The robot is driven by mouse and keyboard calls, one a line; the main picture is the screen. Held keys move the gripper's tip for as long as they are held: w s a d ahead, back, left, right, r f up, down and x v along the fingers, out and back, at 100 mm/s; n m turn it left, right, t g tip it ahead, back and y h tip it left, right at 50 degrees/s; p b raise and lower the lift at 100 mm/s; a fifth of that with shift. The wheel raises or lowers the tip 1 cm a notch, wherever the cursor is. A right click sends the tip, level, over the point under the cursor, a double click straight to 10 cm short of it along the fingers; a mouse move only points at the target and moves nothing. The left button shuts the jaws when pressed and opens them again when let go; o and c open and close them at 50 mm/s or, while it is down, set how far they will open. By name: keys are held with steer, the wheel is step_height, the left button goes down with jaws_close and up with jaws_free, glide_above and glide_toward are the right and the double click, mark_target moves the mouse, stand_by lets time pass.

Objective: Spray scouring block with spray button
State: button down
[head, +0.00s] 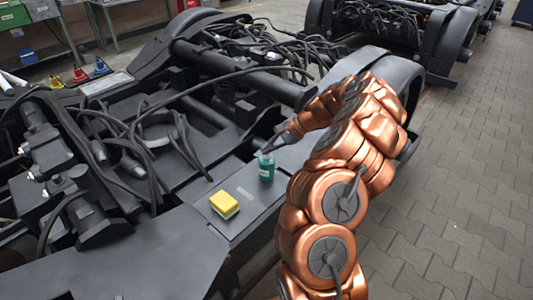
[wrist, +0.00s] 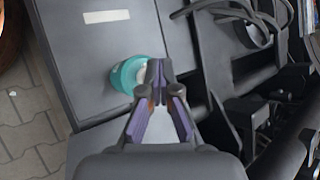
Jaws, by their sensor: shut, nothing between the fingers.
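A scouring block (head: 224,204), yellow on top and green below, lies on the flat dark frame of the bogie. A teal spray bottle (head: 266,168) stands upright on the same frame, behind and to the right of the block. In the wrist view the bottle (wrist: 127,75) is seen from above, with a pale top partly hidden by the fingertips. My gripper (head: 268,151) is shut and empty, its tips at the bottle's top. In the wrist view the fingertips (wrist: 159,70) are together beside the bottle's top; I cannot tell whether they touch it.
Black cables and pipes (head: 130,150) fill the bogie's middle, left of the bottle. Small red, blue and yellow items (head: 80,74) stand at the far left. Bare frame surface (head: 150,255) lies in front of the block. Paved floor (head: 450,220) is clear at right.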

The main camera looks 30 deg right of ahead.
mark_target(269, 154)
stand_by(0.4)
steer(key=shift+r+p, duration=0.7)
steer(key=shift+r, duration=0.2)
steer(key=shift+r+p, duration=1.55)
steer(key=shift+r, duration=0.95)
